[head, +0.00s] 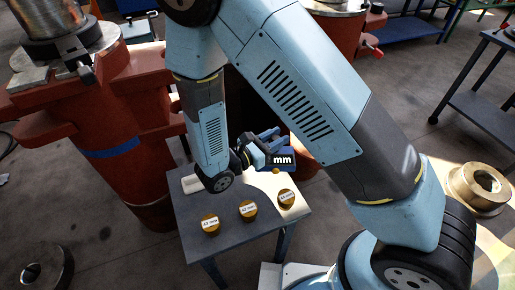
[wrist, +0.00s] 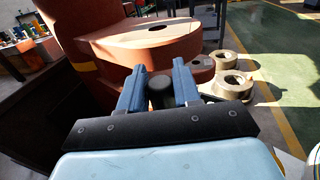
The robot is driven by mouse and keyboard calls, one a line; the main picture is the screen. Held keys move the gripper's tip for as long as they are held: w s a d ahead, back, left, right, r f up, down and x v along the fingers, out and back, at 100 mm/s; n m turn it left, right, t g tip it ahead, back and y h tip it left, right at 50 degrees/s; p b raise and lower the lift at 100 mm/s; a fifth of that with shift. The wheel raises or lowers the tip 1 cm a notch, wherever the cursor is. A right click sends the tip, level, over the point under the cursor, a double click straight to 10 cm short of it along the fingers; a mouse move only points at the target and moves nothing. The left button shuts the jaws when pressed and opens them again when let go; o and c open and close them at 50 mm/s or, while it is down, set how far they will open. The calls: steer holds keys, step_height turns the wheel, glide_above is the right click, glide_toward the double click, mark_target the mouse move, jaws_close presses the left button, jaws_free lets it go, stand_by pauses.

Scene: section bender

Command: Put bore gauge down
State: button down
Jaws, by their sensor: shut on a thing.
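My gripper (wrist: 158,88) is shut on a dark cylindrical part of the bore gauge (wrist: 160,92), seen end-on between the two blue fingers in the wrist view. In the head view my gripper (head: 268,134) is beyond the far edge of the small grey table (head: 262,237), partly hidden by my arm. A dark display marked "mm" (head: 283,160) shows beside it and seems to belong to the gauge. I cannot tell how high the gauge is above the table or whether it touches anything.
Brass pieces labelled in mm stand on the table: left (head: 210,224), middle (head: 247,210) and right (head: 286,197). A small white block (head: 192,184) lies at its left edge. A red machine (head: 120,130) stands close left. The table's front is clear.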

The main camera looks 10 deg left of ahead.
steer(key=shift+w+a+f, duration=0.75)
steer(key=shift+a+f, duration=0.3)
steer(key=shift+f, duration=0.65)
steer(key=shift+w+a+f, duration=0.75)
steer(key=shift+a+f, duration=0.35)
steer(key=shift+f, duration=0.6)
steer(key=shift+w+a+f, duration=0.75)
steer(key=shift+a+f, duration=0.3)
steer(key=shift+f, duration=0.65)
steer(key=c, duration=0.8)
jaws_free()
steer(key=v, duration=1.2)
